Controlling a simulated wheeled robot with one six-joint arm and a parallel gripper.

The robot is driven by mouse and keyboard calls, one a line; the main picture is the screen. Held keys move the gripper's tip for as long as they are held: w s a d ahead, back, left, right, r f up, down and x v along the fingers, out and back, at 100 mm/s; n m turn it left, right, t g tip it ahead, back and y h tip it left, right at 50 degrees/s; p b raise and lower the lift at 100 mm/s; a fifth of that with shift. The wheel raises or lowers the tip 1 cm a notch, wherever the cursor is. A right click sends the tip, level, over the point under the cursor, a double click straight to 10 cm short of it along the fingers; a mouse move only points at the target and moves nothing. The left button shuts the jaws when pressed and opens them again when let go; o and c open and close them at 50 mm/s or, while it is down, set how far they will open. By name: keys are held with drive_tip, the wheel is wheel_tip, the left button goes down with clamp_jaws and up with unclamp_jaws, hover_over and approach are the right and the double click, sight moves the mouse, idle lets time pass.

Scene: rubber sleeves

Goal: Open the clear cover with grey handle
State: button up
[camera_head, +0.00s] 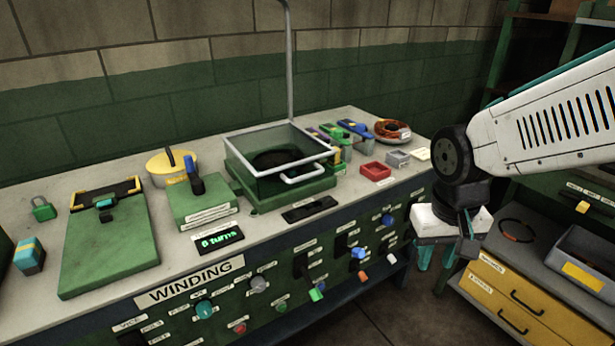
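The clear cover (262,137) is a see-through box with a pale grey rim, sitting on a green base (255,199) on the bench. Its grey handle (303,174) is a bar at the front, facing the room. A dark round part shows dimly inside. The cover looks down over the base. My gripper (436,266) hangs to the right of the cover, past the bench's right end, with its teal fingers pointing down. The fingers are apart with nothing between them. It is well away from the handle.
The bench (215,268) carries a green box with a blue-tipped lever (195,178) left of the cover. A red tray (375,171) and a copper coil (392,129) stand to its right. A thin grey pole (290,60) rises behind. Yellow drawers (520,300) stand at right.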

drive_tip(key=w+a+f+m+t, duration=0.3)
drive_tip(key=w+a+f, duration=0.2)
drive_tip(key=w+f, duration=0.5)
drive_tip(key=m+t+y, duration=0.8)
drive_tip(key=m+t, duration=0.1)
drive_tip(key=t, duration=0.1)
approach(309, 176)
drive_tip(key=r+x, duration=0.1)
drive_tip(key=x, duration=0.7)
drive_tip(key=f+x, duration=0.1)
drive_tip(key=x, duration=0.2)
drive_tip(key=shift+s+d, duration=0.1)
drive_tip(key=shift+s, duration=0.1)
clamp_jaws()
